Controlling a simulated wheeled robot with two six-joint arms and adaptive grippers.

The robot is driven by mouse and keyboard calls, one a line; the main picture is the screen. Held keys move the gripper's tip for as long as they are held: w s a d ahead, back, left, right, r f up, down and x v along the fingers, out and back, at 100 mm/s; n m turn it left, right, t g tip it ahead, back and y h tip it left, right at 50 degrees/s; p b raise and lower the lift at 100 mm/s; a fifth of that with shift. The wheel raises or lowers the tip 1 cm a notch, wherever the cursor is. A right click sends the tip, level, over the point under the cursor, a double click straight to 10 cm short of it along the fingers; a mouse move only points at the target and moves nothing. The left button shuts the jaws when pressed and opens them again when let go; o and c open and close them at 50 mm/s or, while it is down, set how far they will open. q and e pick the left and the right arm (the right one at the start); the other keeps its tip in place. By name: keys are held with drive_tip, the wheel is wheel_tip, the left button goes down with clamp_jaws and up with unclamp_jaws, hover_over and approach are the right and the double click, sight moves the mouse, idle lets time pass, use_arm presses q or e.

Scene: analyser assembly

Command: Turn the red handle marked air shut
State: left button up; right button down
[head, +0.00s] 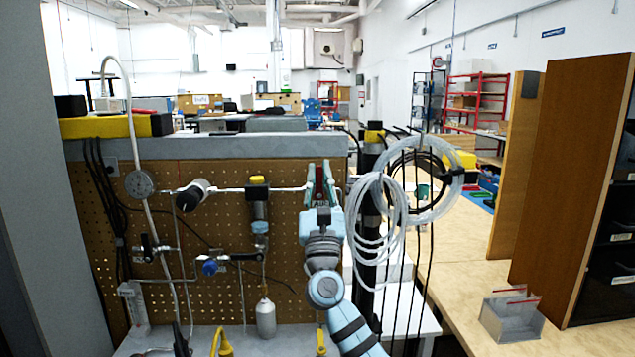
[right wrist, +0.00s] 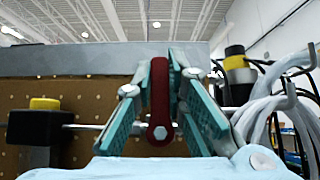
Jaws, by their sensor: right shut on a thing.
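The red handle (right wrist: 160,110) stands upright in the right wrist view, with a hex bolt at its lower end. It sits on the thin horizontal pipe (head: 275,189) on the pegboard and lies across that pipe. My right gripper (head: 320,186) is shut on the handle, with one teal finger on each side; the fingers also show in the right wrist view (right wrist: 172,95). In the head view only a sliver of red shows between the fingers. No air marking can be read. My left gripper is not in view.
A yellow-topped fitting (head: 258,200) is on the pipe left of my gripper. Coiled clear hoses (head: 385,235) and black cables hang close on the right. A hanging grey bottle (head: 265,318) is below left. A wooden bench (head: 455,255) extends to the right.

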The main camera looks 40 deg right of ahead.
drive_tip(key=shift+r, duration=0.1)
idle(0.3)
drive_tip(key=c, duration=1.6)
unclamp_jaws()
drive_tip(key=shift+s, duration=0.1)
drive_tip(key=shift+f, duration=0.2)
drive_tip(key=v, duration=1.1)
drive_tip(key=shift+s+a+f, duration=0.2)
drive_tip(key=shift+s, duration=0.05)
